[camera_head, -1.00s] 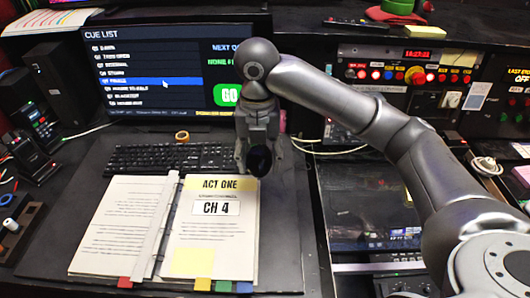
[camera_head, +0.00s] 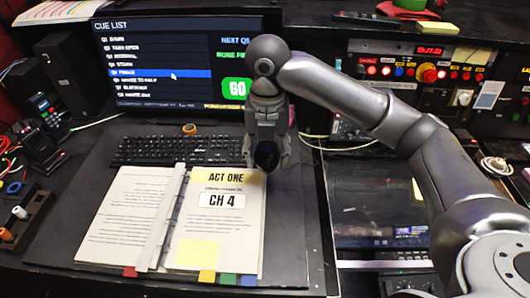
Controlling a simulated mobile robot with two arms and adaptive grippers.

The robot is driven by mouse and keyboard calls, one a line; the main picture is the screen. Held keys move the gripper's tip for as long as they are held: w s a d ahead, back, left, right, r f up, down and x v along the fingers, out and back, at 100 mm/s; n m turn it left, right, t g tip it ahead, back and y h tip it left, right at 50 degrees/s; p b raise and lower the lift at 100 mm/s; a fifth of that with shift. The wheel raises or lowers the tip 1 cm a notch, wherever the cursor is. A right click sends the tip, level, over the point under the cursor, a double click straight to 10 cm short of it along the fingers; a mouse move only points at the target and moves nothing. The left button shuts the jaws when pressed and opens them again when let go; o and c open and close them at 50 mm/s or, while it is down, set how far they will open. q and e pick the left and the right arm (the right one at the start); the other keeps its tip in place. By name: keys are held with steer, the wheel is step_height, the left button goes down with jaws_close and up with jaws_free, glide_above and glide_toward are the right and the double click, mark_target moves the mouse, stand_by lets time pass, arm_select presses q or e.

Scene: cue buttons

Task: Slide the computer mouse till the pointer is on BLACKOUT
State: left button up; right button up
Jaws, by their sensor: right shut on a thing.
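The monitor (camera_head: 185,102) shows a cue list. The white pointer (camera_head: 173,76) is on the blue highlighted FINALE row (camera_head: 145,73). The BLACKOUT row (camera_head: 131,87) is two rows lower, below HOUSE TO HALF. My right gripper (camera_head: 266,163) points down at the right end of the keyboard, near the script's top right corner. It is shut on a dark rounded thing, the computer mouse (camera_head: 266,155), whose sides are mostly hidden by the fingers. My left gripper is not in view.
The keyboard (camera_head: 175,150) lies left of the gripper. An open script binder (camera_head: 172,220) lies in front of it. A dark desk strip (camera_head: 288,215) right of the binder is bare. A control panel (camera_head: 415,72) and a cable (camera_head: 345,147) are on the right.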

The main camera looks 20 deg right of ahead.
steer(key=shift+w+d+f+b, duration=0.3)
steer(key=shift+w+d+f, duration=1.15)
steer(key=shift+f, duration=0.4)
steer(key=shift+w+d+f+b, duration=0.3)
steer(key=shift+w+d+f, duration=1.15)
steer(key=shift+f, duration=0.4)
steer(key=shift+w+d+f+b, duration=0.3)
steer(key=shift+w+d+f, duration=1.15)
steer(key=shift+f, duration=0.4)
steer(key=shift+w+a+f, duration=0.1)
steer(key=shift+f, duration=0.1)
steer(key=shift+p, duration=0.35)
steer(key=shift+s+a+p, duration=0.3)
steer(key=shift+s+p, duration=0.45)
steer(key=shift+p, duration=0.05)
steer(key=shift+s+a, duration=0.1)
steer(key=shift+s+a+p, duration=0.15)
steer(key=shift+s+p, duration=0.15)
steer(key=shift+p, duration=0.4)
steer(key=shift+f, duration=0.15)
